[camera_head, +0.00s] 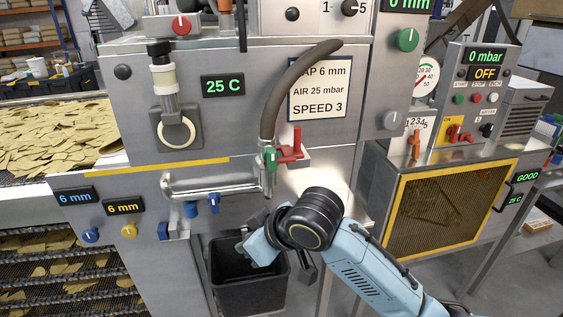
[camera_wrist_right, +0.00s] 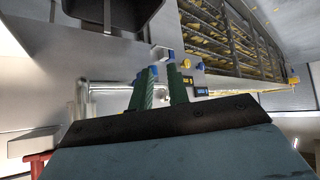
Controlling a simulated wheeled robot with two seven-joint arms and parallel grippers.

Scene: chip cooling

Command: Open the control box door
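A grey cabinet (camera_head: 380,215) at the right has a yellow-framed mesh door (camera_head: 396,205), which looks shut, with a dark handle (camera_head: 497,200) on its right side. A control box (camera_head: 466,100) reading "0 mbar" and "OFF" stands on top. I cannot tell which of these is the control box door. My right gripper (camera_head: 258,246) is well left of both, in front of the machine above a dark bin. In the right wrist view its two green fingers (camera_wrist_right: 162,76) are apart with nothing between them. My left gripper is not in view.
A dark bin (camera_head: 248,285) stands below my right gripper. A bent metal pipe (camera_head: 215,188), blue valves (camera_head: 191,209) and a red-handled valve (camera_head: 290,150) project from the machine front. Racks of chips (camera_head: 65,270) fill the left.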

